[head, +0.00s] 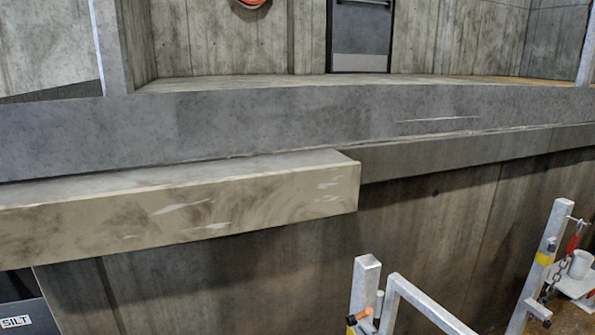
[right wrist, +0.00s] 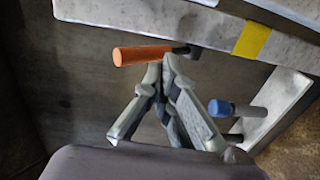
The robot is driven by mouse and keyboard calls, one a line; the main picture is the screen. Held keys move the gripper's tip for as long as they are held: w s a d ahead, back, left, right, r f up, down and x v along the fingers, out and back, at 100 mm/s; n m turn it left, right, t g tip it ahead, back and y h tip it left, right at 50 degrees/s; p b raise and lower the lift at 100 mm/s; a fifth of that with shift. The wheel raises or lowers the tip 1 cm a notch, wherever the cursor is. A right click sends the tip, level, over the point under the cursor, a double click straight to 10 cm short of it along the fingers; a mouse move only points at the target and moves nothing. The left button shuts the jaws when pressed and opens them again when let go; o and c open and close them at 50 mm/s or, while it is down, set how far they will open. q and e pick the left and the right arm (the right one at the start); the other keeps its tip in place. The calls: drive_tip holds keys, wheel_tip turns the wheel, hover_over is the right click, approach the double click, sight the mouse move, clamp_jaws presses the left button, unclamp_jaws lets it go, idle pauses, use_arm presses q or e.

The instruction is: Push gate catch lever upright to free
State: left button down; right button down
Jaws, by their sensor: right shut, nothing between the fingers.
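The catch lever has an orange grip (right wrist: 142,54), crosswise in the right wrist view, with a dark stem at its right end by a grey metal gate post (right wrist: 185,22). In the head view the orange grip (head: 361,314) sticks out sideways at a low angle beside the post (head: 364,285), at the bottom edge. My right gripper (right wrist: 167,62) is shut and empty. Its fingertips are at the grip's lower side, near the stem end; I cannot tell whether they touch it. My left gripper is not in view.
A blue-tipped pin (right wrist: 222,108) is to the right of my right fingers. A gate rail (head: 430,305) stands right of the post. A second post (head: 540,265) with a chain is at far right. A concrete beam (head: 190,205) crosses the left.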

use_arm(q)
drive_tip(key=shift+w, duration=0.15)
use_arm(e)
drive_tip(key=shift+w+a, duration=0.1)
drive_tip(key=shift+w, duration=0.35)
